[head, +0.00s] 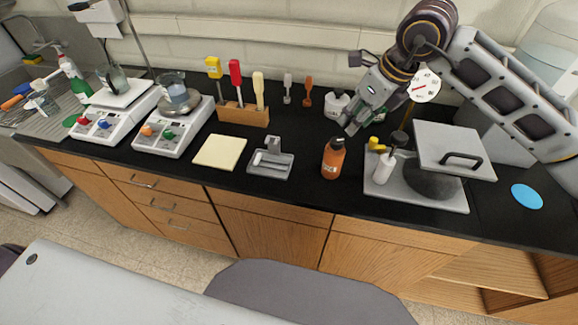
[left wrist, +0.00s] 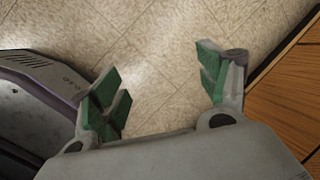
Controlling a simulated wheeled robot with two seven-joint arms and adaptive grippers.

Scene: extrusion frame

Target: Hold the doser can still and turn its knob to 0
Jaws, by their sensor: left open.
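A small white can (head: 337,104) with a grey top stands towards the back of the black bench; it looks like the doser can, but its knob and any marks on it are too small to read. My right gripper (head: 351,124) reaches down from the upper right, just beside this can in the picture. Whether it touches the can, and how far its fingers are apart, I cannot tell. My left gripper (left wrist: 162,92) shows in the left wrist view, open and empty, with green pads, above the tiled floor. It is not in the head view.
An orange bottle (head: 333,158) stands in front of the can. A round dial (head: 425,86) with a red pointer is behind my right gripper. A grey device with a square lid (head: 455,143) and a white bottle (head: 384,168) stand to the right. A grey holder (head: 271,164) lies left.

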